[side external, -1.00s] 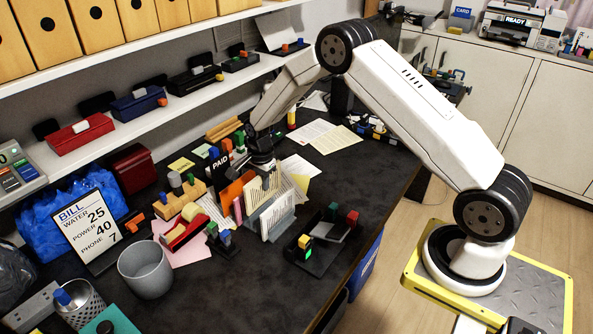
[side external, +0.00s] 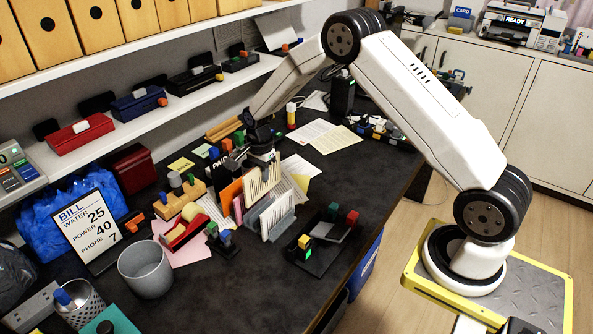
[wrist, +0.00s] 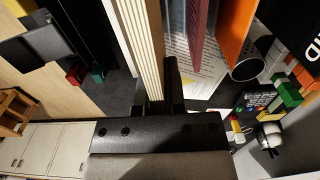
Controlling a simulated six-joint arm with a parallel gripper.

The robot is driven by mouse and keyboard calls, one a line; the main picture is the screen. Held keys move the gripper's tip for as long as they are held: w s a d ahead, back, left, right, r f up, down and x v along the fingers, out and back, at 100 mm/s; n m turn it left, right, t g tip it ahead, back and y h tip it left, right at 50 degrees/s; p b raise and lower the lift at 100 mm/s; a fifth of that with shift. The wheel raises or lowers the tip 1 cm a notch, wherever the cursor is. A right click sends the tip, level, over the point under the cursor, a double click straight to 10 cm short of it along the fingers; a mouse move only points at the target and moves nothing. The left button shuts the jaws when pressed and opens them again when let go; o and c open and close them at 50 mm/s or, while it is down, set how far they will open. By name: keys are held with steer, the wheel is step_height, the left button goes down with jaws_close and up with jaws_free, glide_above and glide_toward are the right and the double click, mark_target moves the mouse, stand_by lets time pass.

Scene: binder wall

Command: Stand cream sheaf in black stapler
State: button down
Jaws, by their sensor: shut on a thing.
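The cream sheaf (side external: 263,180) is upright among the orange, pink and blue-grey upright sheets of the desk sorter. My gripper (side external: 258,155) is at its upper end and shut on it. In the wrist view the sheaf (wrist: 142,45) shows as a ridged cream block between the fingers (wrist: 162,100). Its lower end is hidden behind the sheets in the side view, so I cannot tell whether it touches the desk. A black desk device (side external: 318,258), likely the black stapler, stands at the right near the desk edge, with a grey plate and coloured blocks.
The orange sheet (side external: 231,193) and blue-grey sheet (side external: 277,218) stand close to the sheaf. A red tape dispenser (side external: 187,230), wooden stamp rack (side external: 180,200) and grey cup (side external: 145,270) lie left. Bare dark desk (side external: 345,180) lies to the right.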

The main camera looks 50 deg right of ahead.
step_height(320, 180, up, 7)
steer(key=shift+r, duration=0.1)
steer(key=s, duration=1.5)
steer(key=shift+f, duration=2.7)
steer(key=shift+f, duration=0.1)
steer(key=shift+f, duration=2.65)
steer(key=shift+f, duration=0.65)
steer(key=shift+f, duration=0.3)
steer(key=shift+f, duration=1.5)
